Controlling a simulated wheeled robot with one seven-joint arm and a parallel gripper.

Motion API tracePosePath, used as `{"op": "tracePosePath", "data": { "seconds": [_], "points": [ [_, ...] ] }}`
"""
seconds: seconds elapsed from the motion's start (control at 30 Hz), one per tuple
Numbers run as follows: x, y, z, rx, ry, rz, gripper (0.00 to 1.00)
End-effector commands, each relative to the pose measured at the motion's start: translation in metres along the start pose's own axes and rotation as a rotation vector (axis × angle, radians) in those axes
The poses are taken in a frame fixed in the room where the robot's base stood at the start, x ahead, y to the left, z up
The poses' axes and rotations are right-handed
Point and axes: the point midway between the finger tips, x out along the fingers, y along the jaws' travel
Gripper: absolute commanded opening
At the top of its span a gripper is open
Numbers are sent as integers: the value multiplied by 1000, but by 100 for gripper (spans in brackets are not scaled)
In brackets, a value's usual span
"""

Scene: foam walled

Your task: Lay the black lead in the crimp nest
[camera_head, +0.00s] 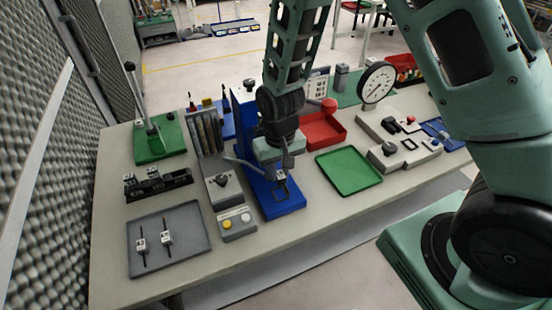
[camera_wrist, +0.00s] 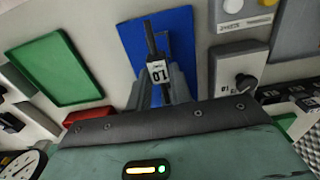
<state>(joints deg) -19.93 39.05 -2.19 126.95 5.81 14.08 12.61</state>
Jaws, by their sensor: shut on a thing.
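My gripper (camera_wrist: 160,82) is shut on a black lead (camera_wrist: 150,38) with a white tag marked 10. In the head view, my gripper (camera_head: 280,176) hangs over the front of the blue press (camera_head: 284,208), and a small part of the lead shows below it. In the wrist view, the lead lies lengthwise over the blue base (camera_wrist: 184,32). I cannot tell whether it touches the base. The crimp nest itself is not distinct; my gripper and the lead cover that area.
A grey tray (camera_head: 190,262) at the front left holds two tagged leads (camera_head: 140,243). Left of the press are a button box (camera_head: 238,232) and a grey unit with a knob (camera_head: 222,190). A green tray (camera_head: 349,171) and a red bin (camera_head: 322,133) stand right.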

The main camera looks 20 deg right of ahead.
Motion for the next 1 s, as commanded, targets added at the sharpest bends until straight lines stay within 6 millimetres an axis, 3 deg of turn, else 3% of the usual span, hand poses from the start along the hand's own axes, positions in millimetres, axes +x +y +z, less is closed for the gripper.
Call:
{"op": "tracePosePath", "data": {
  "seconds": [0.3,1.0],
  "points": [
    [0,0,0,0,-1,1,0],
    [45,1,0,0,0,0,0]
  ]
}}
